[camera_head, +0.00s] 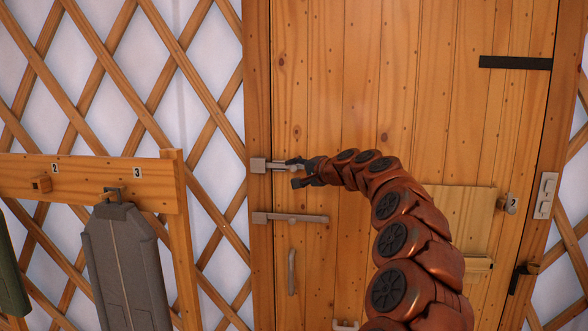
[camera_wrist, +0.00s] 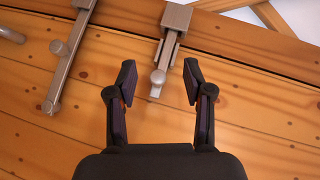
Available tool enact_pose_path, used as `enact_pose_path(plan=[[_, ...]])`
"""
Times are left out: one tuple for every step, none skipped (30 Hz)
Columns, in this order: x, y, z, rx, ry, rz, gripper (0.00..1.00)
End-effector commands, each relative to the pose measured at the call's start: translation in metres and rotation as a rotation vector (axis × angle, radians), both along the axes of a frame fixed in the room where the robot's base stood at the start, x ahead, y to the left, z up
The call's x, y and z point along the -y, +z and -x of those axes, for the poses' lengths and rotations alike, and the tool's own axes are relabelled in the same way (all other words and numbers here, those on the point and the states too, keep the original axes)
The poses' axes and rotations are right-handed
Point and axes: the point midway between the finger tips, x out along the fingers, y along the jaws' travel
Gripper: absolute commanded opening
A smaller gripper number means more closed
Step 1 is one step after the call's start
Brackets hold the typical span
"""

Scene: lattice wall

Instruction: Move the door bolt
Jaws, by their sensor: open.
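Two grey metal bolts lie across the left side of the wooden door (camera_head: 335,75). The upper bolt (camera_head: 280,166) is partly hidden by my gripper (camera_head: 295,172) in the head view. In the wrist view this bolt (camera_wrist: 168,52) runs down from its square block, with a round knob (camera_wrist: 158,77) near its lower end. My gripper (camera_wrist: 159,82) is open, with one finger on each side of the knob and a gap on both sides.
A curved door handle (camera_head: 292,272) is below the bolts. A wooden rack (camera_head: 100,180) with a hanging grey case (camera_head: 128,265) stands at the left. A light switch (camera_head: 546,195) and dark hinge (camera_head: 515,63) are at the right. Lattice wall flanks the door.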

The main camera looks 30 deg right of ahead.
Motion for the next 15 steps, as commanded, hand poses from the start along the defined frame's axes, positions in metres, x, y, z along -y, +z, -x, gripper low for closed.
enact_pose_path(plan=[[0.018,0.001,-0.001,0.012,-0.032,-0.010,0.51],[0.026,0.002,0.000,0.020,-0.047,-0.015,0.51],[0.034,0.003,0.000,0.027,-0.062,-0.021,0.51],[0.038,0.003,0.000,0.031,-0.072,-0.024,0.51],[0.041,0.003,0.000,0.034,-0.078,-0.026,0.51],[0.044,0.003,0.000,0.035,-0.083,-0.028,0.51],[0.045,0.004,-0.001,0.037,-0.086,-0.029,0.51],[0.046,0.004,-0.002,0.037,-0.087,-0.030,0.51],[0.046,0.003,-0.004,0.037,-0.087,-0.030,0.51],[0.046,0.003,-0.006,0.037,-0.087,-0.029,0.51],[0.045,0.003,-0.008,0.036,-0.086,-0.029,0.51],[0.045,0.002,-0.011,0.036,-0.086,-0.029,0.51],[0.045,0.001,-0.014,0.036,-0.086,-0.029,0.51],[0.045,0.001,-0.016,0.036,-0.087,-0.028,0.51],[0.045,0.000,-0.020,0.035,-0.087,-0.027,0.51]])
